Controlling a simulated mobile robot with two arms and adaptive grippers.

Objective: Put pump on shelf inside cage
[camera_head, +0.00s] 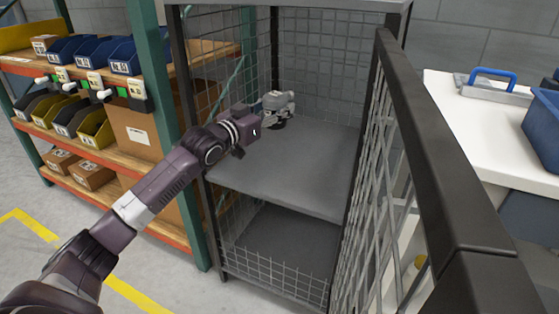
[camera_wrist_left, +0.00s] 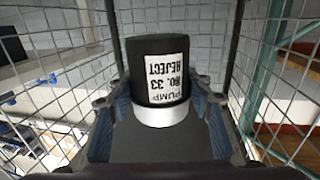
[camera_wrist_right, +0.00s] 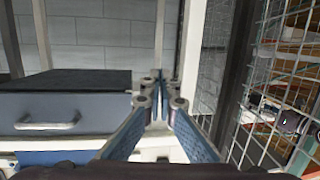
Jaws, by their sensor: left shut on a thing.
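The pump (camera_head: 278,105) is a grey and black part inside the cage, over the left side of the grey upper shelf (camera_head: 290,165). My left gripper (camera_head: 262,115) reaches in from the left and is shut on it. In the left wrist view the pump (camera_wrist_left: 158,60) is a black cylinder between both fingers, with a white label reading "PUMP NO. 33 REJECT" upside down. I cannot tell whether it touches the shelf. The cage (camera_head: 387,130) has dark posts and wire mesh. My right gripper (camera_wrist_right: 160,88) has its fingertips together with nothing between them; it is not in the head view.
A rack with blue and yellow bins (camera_head: 95,130) stands left of the cage. A white bench (camera_head: 455,115) with a blue-handled tray (camera_head: 493,85) stands at the right. A dark rail (camera_head: 440,160) runs along the cage's right side. The upper shelf's front is clear.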

